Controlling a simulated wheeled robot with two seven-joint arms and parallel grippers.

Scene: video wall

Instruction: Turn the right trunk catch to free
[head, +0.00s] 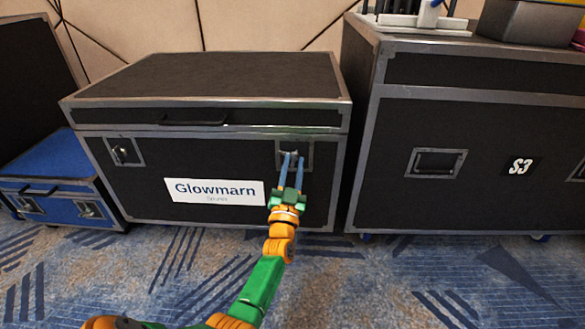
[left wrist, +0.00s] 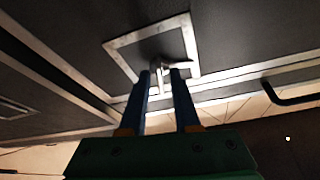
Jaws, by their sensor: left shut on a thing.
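The black trunk (head: 140,185) with grey metal edges and a "Glowmarn" label stands in front of me with its lid closed. Its right catch (head: 305,150) sits in a square metal frame near the right end of the front. My left gripper (head: 291,156) is at this catch, its two blue fingers shut on the small metal handle. In the left wrist view the fingertips (left wrist: 162,74) lie on either side of the catch handle (left wrist: 168,64), partly hiding it. The left catch (head: 123,151) is free of any gripper. My right gripper is not in view.
A larger black case (head: 460,140) marked S3 stands close on the right, with items on top. A blue case (head: 50,185) stands at the left. Patterned carpet (head: 180,265) in front is clear except for my arm.

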